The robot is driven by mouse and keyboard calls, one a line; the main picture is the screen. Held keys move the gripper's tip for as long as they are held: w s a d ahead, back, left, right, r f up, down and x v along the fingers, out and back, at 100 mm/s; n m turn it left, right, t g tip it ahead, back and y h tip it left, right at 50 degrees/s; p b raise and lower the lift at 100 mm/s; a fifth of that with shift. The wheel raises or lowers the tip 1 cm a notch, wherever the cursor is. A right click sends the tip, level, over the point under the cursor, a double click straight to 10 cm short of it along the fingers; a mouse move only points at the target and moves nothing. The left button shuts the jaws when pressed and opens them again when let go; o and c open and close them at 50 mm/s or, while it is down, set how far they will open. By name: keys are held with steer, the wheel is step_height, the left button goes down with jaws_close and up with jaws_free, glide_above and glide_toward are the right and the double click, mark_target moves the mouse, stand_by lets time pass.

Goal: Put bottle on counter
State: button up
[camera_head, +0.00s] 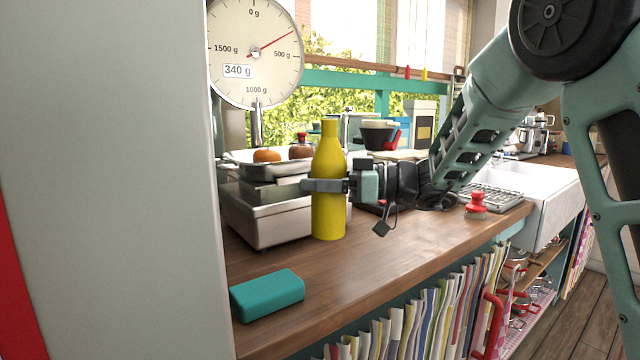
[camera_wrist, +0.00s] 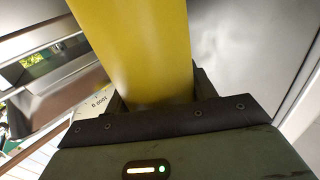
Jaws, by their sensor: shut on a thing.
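A yellow bottle (camera_head: 328,215) stands upright over the wooden counter (camera_head: 400,255) in the head view, in front of the kitchen scale. My gripper (camera_head: 325,186) reaches in from the right and is shut around the bottle's middle. The bottle's base is at or just above the counter top; I cannot tell whether it touches.
A teal block (camera_head: 267,294) lies on the counter's near left. A scale with a metal base (camera_head: 265,215) stands behind the bottle. A red-handled object (camera_head: 476,203) stands near the front edge, by the white sink (camera_head: 545,190). A pale panel (camera_head: 120,180) blocks the left. The counter's front middle is clear.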

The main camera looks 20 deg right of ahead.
mark_target(320, 216)
steer(key=shift+f+b, duration=0.2)
steer(key=shift+b, duration=0.95)
steer(key=shift+f+b, duration=0.25)
steer(key=shift+b, duration=0.3)
step_height(320, 216, down, 4)
steer(key=b, duration=0.6)
steer(key=shift+b, duration=0.3)
steer(key=shift+f+b, duration=0.25)
steer(key=shift+b, duration=0.2)
steer(key=shift+f+b, duration=0.55)
steer(key=shift+b, duration=0.6)
steer(key=shift+f+b, duration=0.25)
steer(key=shift+b, duration=0.3)
steer(key=o, duration=1.4)
steer(key=shift+c, duration=0.2)
